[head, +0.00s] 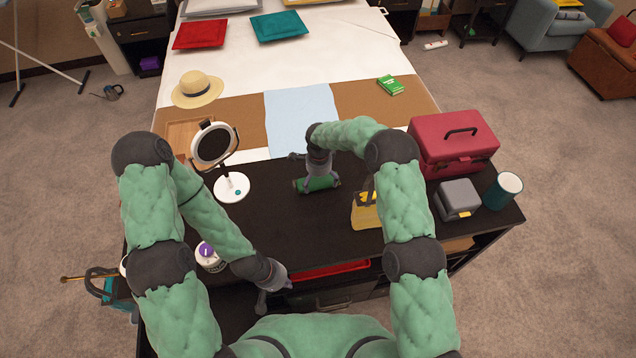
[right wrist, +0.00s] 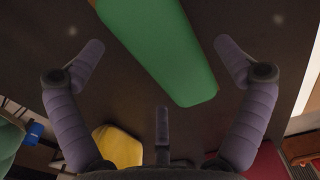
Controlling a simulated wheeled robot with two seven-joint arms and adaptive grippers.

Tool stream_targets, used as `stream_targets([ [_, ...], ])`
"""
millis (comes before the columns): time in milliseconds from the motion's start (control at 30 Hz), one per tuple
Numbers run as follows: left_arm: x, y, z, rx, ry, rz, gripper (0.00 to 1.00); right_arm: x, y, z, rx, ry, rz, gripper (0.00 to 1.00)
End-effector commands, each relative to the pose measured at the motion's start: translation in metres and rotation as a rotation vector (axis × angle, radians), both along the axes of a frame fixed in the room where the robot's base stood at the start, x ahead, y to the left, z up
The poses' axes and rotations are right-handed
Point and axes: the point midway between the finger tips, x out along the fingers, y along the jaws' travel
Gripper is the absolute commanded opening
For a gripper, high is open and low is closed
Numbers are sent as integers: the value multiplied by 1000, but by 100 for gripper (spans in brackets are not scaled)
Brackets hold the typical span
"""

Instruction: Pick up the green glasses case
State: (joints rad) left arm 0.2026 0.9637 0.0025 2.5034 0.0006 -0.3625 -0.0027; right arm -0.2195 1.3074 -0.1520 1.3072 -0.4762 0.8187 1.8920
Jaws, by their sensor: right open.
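The green glasses case (head: 322,184) lies on the dark tabletop (head: 290,220), partly hidden by my right gripper. In the right wrist view the green case (right wrist: 160,48) lies slantwise between and beyond the fingers. My right gripper (head: 318,180) is over it, pointing down; in its wrist view the open fingers (right wrist: 160,55) stand wide on either side, apart from the case. My left gripper (head: 276,290) is low at the table's near edge, away from the case; its finger opening is unclear.
A yellow item (head: 366,212) stands close by on the right. A red box (head: 452,143), a grey box (head: 458,199) and a teal cup (head: 503,190) stand farther right. A round mirror (head: 231,187) stands left. The bed (head: 230,70) is beyond.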

Motion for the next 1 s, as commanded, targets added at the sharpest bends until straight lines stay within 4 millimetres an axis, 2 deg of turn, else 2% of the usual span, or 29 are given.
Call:
stream_targets([
  [33, 0, 0, -1, 0, 0, 0, 0, 0, 0, -8, 0, 0, -1, 100],
  [133, 0, 0, -2, 0, 0, 0, 0, 0, 0, -16, 0, -1, -1, 100],
  [433, 0, 0, -2, 0, 0, 0, 0, 0, 0, -18, 0, -2, 0, 100],
  [600, 0, 0, -2, 0, 0, 0, 0, 0, 0, -18, 0, -1, 0, 52],
  [633, 0, 0, -2, 0, 0, 0, 0, 0, 0, -18, 0, -1, 0, 45],
  [1000, 0, 0, -2, 0, 0, 0, 0, 0, 0, -18, 0, -1, 0, 45],
])
